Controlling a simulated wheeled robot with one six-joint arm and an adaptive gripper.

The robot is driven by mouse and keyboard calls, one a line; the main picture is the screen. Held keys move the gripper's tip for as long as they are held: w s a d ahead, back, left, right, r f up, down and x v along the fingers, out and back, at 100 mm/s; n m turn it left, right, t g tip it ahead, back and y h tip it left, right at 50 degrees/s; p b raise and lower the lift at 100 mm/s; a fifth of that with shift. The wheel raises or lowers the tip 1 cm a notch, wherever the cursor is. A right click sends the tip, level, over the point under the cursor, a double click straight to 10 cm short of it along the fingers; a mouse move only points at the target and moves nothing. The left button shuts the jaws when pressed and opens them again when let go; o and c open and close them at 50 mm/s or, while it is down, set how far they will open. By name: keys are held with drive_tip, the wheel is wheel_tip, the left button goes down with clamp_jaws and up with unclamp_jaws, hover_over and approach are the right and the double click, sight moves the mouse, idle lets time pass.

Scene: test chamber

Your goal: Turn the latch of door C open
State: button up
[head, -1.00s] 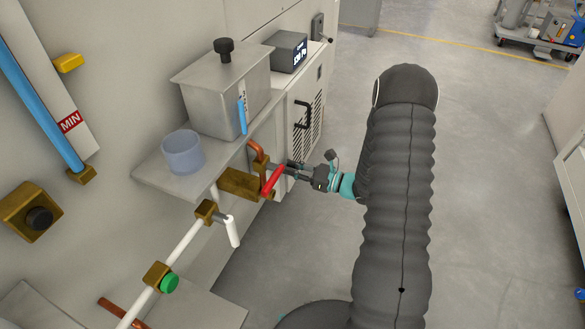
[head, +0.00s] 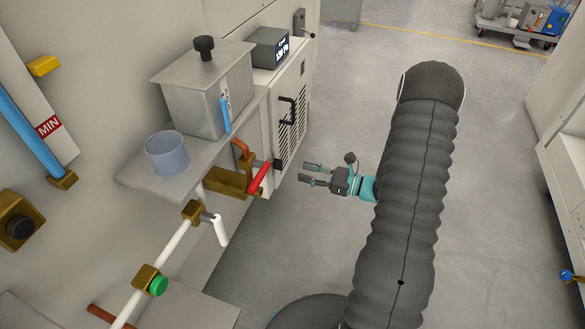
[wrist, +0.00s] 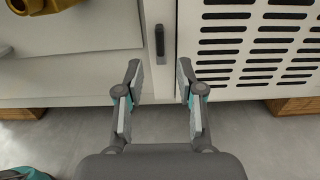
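A vented door (head: 297,98) with a black handle (head: 287,111) stands on the cabinet. No letter C is readable, so I cannot tell whether this is door C. In the wrist view, the vented door (wrist: 255,45) is at the upper right. A small dark upright latch-like piece (wrist: 159,40) sits on the narrow strip beside it, ahead of my fingers. My gripper (head: 306,174) is open and empty, to the right of the cabinet and apart from it.
A red lever (head: 259,179) on a brass valve (head: 226,182) sticks out left of my gripper. A white lever (head: 220,230) is lower down. A shelf (head: 140,185) holds a clear beaker (head: 167,154) and a metal tank (head: 200,97). The floor to the right is open.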

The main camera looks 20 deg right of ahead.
drive_tip(key=shift+v, duration=1.4)
